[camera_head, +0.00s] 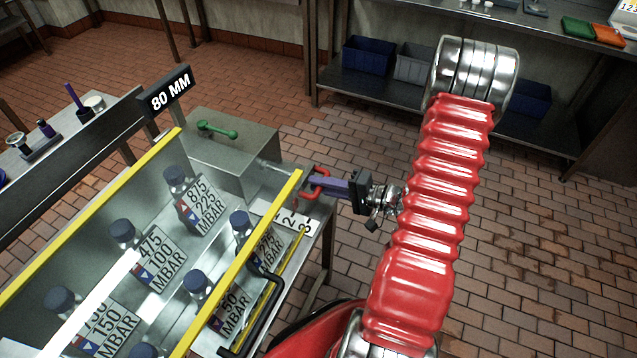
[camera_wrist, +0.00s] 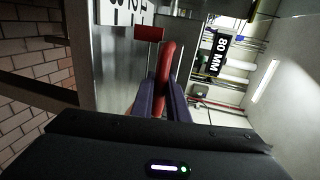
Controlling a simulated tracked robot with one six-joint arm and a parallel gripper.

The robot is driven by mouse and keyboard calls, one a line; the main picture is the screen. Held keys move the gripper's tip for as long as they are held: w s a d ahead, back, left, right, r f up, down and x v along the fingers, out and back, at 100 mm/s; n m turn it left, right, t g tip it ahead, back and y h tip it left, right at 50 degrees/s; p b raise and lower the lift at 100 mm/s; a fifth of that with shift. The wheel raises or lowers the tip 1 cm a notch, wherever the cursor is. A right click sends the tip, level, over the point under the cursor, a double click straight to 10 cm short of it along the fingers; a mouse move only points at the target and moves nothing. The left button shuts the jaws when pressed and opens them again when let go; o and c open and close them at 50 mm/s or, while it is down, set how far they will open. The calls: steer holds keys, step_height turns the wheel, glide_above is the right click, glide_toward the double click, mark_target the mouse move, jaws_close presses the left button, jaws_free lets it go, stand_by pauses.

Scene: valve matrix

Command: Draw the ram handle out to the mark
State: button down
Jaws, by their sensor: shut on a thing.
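The red ram handle (camera_head: 318,184) is at the right end of a metal rod (camera_head: 276,167) that comes out of a grey steel box (camera_head: 228,150). My gripper (camera_head: 312,182) is shut on the handle, with its purple fingers reaching in from the right. In the wrist view the red handle (camera_wrist: 166,66) stands between the two fingers (camera_wrist: 163,95). A white plate with black digits (camera_head: 288,217) lies below the rod; part of it also shows in the wrist view (camera_wrist: 122,12). I cannot tell which digit the handle lines up with.
A black sign reading 80 MM (camera_head: 170,91) stands behind the box. A green lever (camera_head: 217,130) is on the box top. A yellow-edged case (camera_head: 236,264) with several labelled bottles is at left. A shelf with blue bins (camera_head: 368,56) stands at the back. The tiled floor at right is clear.

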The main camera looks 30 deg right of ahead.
steer(key=shift+s+a+f, duration=0.15)
steer(key=shift+f, duration=0.1)
steer(key=c, duration=2)
jaws_free()
steer(key=shift+r, duration=0.1)
steer(key=shift+d+r, duration=0.1)
steer(key=shift+d, duration=0.15)
steer(key=v, duration=1.3)
steer(key=shift+s, duration=0.25)
steer(key=shift+s, duration=0.1)
